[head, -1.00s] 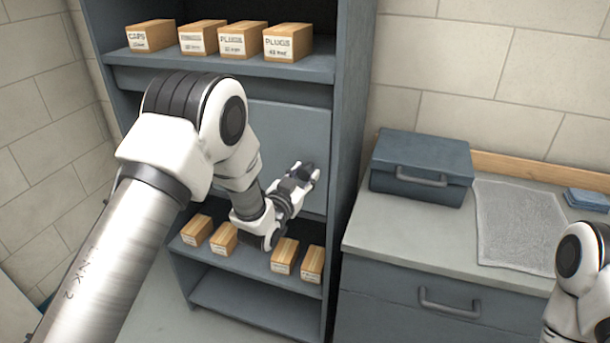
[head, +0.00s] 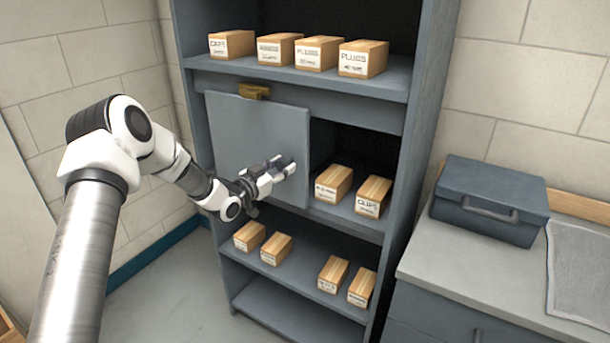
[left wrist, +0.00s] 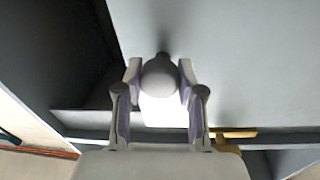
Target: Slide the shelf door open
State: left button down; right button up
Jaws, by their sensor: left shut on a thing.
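The grey shelf door (head: 245,130) covers the left part of the middle compartment in the head view. The right part of that compartment is open. In the left wrist view the door (left wrist: 250,60) is the pale panel on the right. My left gripper (head: 284,166) is at the door's right side. In the left wrist view its fingers (left wrist: 159,72) are shut on either side of a round grey door knob (left wrist: 160,80). The knob is hidden by the gripper in the head view. My right gripper is out of view.
Two wooden boxes (head: 334,184) stand in the open part. More boxes stand on the shelves above (head: 318,53) and below (head: 276,249). A brass piece (head: 254,91) sits at the door's top edge. A blue toolbox (head: 490,199) is on the counter (head: 480,290) at right.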

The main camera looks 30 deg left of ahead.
pick_arm(q)
jog(key=shift+a, duration=1.3)
jog(key=c, duration=0.7)
grip_release()
jog(key=s+a, duration=0.1)
jog(key=s, duration=1)
jog(key=shift+s+a, duration=0.15)
jog(key=shift+s, duration=0.2)
